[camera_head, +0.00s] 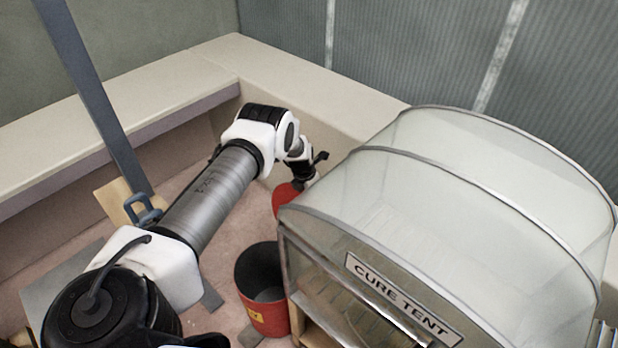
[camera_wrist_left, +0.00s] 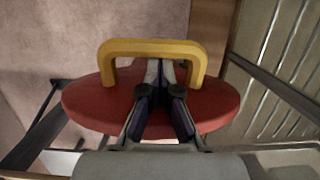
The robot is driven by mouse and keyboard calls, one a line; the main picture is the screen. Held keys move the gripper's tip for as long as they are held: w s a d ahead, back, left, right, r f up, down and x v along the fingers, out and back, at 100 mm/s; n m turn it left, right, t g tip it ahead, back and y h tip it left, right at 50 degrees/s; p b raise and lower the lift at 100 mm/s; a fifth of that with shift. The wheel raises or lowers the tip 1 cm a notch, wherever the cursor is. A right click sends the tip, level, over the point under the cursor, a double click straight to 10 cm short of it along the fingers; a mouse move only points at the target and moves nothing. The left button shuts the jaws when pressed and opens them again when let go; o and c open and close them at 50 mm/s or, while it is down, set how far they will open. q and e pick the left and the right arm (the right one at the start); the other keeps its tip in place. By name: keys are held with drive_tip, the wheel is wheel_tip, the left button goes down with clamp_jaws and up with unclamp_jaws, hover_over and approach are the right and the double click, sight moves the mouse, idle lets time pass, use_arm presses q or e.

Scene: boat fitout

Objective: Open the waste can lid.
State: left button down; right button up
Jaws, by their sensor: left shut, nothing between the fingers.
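The waste can (camera_head: 258,318) is a red bucket with a dark interior, standing upright on the floor left of the cure tent. Its mouth is uncovered in the head view. The red lid (camera_head: 284,197) shows beyond the can, apart from its rim in the picture, at my left gripper (camera_head: 300,178). In the left wrist view the round red lid (camera_wrist_left: 88,106) carries a yellow arched handle (camera_wrist_left: 150,46). My left gripper (camera_wrist_left: 160,70) is shut and empty, its fingertips at the handle's opening. Whether it touches the handle, and what supports the lid, I cannot tell.
The clear-domed cure tent (camera_head: 455,190) stands close to the can's right side. Pale benches (camera_head: 290,80) line the walls behind. A grey post (camera_head: 95,95) rises left of my left arm. The pinkish floor (camera_head: 222,270) is partly clear left of the can.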

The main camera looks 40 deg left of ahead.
use_arm(q)
drive_tip(key=shift+w+d+r+t, duration=0.1)
drive_tip(key=shift+w+r+t, duration=0.2)
drive_tip(key=shift+w+r, duration=0.5)
drive_tip(key=shift+r, duration=0.45)
drive_tip(key=v, duration=0.4)
drive_tip(key=s+v, duration=0.1)
drive_tip(key=v, duration=0.4)
drive_tip(key=shift+s+r, duration=0.1)
drive_tip(key=shift+s, duration=0.15)
drive_tip(key=shift+a+r, duration=0.1)
drive_tip(key=shift+a, duration=0.1)
drive_tip(key=shift+s, duration=0.1)
drive_tip(key=shift+d, duration=0.1)
